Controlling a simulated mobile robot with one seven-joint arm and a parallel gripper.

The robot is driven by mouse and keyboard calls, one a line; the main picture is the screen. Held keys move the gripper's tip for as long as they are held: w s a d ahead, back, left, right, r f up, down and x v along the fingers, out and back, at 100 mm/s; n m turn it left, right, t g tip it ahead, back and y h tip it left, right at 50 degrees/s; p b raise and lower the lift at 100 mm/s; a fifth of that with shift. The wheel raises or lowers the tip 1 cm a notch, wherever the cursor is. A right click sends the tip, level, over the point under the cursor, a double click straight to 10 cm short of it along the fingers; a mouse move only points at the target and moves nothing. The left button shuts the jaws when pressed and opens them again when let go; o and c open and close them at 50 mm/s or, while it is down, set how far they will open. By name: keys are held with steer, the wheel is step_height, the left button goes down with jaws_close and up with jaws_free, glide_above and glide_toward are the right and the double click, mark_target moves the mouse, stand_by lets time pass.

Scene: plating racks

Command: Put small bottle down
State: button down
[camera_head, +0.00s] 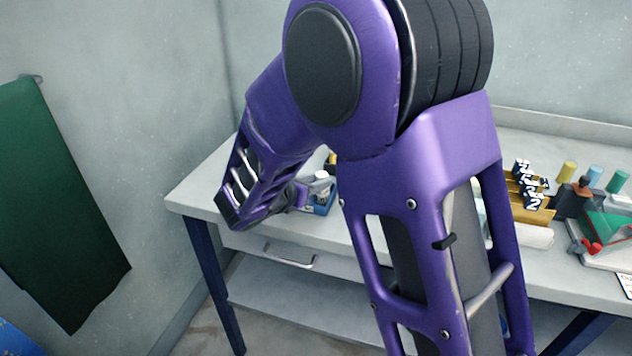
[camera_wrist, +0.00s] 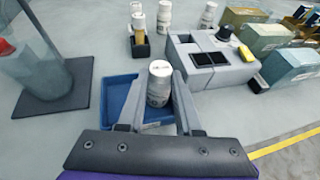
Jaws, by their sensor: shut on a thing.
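In the wrist view a small white bottle (camera_wrist: 158,85) with a grey label stands upright between the fingers of my gripper (camera_wrist: 158,103). The gripper is shut on it. A shallow blue tray (camera_wrist: 92,124) lies under and around the fingers. The bottle is over the tray's right part; its base is hidden, so I cannot tell whether it touches the tray. In the head view my gripper (camera_head: 305,190) is at the left part of the bench, with the blue tray (camera_head: 322,209) beside it, mostly hidden by my arm.
A grey block with dark square recesses (camera_wrist: 212,74) stands right of the tray. A black holder (camera_wrist: 141,49) and several white bottles are behind. Boxes (camera_wrist: 288,72) stand at right. A cylinder on a dark mat (camera_wrist: 62,95) is at left. The bench's left end (camera_head: 205,185) is clear.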

steer(key=shift+c, duration=2.2)
jaws_free()
steer(key=shift+r, duration=0.1)
steer(key=p+v, duration=0.1)
steer(key=v, duration=1.1)
